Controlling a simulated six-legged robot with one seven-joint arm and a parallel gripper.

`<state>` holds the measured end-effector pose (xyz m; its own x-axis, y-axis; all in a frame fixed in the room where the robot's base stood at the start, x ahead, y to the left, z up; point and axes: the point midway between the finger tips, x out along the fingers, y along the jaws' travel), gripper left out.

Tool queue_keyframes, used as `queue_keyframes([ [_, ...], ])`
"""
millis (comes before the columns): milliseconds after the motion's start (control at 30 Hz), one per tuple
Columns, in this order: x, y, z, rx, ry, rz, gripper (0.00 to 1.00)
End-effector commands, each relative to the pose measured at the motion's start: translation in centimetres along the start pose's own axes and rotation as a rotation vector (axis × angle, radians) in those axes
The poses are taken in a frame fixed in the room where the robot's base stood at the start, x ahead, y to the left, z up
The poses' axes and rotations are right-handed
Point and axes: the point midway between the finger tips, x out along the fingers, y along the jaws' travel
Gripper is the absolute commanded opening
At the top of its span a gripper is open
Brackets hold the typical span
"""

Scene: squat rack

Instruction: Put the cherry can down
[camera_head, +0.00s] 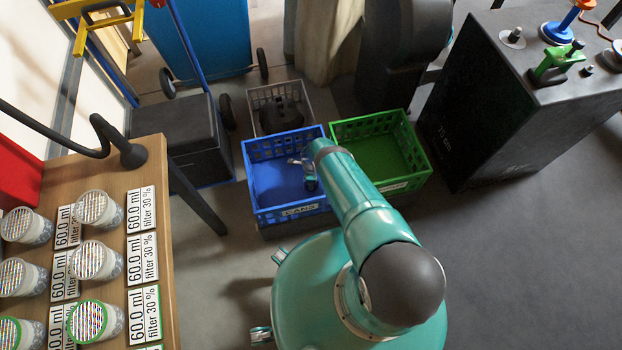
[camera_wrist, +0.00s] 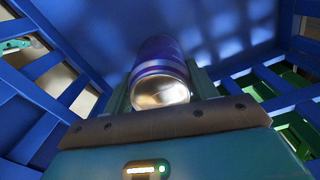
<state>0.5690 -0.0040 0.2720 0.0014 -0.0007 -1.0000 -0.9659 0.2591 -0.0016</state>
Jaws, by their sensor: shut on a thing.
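The cherry can (camera_wrist: 160,70) is a purple-blue can with pale bands and a bare metal end, large in the wrist view. My gripper (camera_wrist: 158,95) is shut on it, with a finger on each side. The can and gripper are inside or just over the blue crate (camera_head: 286,218), which carries a label reading "CANS". Blue crate walls surround the can in the wrist view. In the head view my gripper (camera_head: 309,175) is small over the crate, and the can is mostly hidden by it. I cannot tell whether the can touches the crate floor.
A green crate (camera_head: 412,118) adjoins the blue one on the right. A grey crate (camera_head: 258,96) with a dark object stands behind. A wooden table (camera_head: 160,230) with several cups and labels is at left. A black box (camera_head: 480,120) stands at right. The blue crate's floor looks clear.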

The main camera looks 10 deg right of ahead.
Motion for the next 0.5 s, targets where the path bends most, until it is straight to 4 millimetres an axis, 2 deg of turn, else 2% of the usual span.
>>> queue_keyframes([
  [233,0.07,-0.06,0.01,0.0,0.0,-0.001,0.32],
  [267,0.08,-0.05,0.01,0.0,0.0,-0.001,0.61],
  [300,0.07,-0.05,0.01,0.0,0.0,-0.001,0.69],
  [367,0.07,-0.05,0.01,0.0,0.0,-0.001,0.79],
  [500,0.07,-0.05,0.01,0.0,0.0,-0.001,0.79],
])
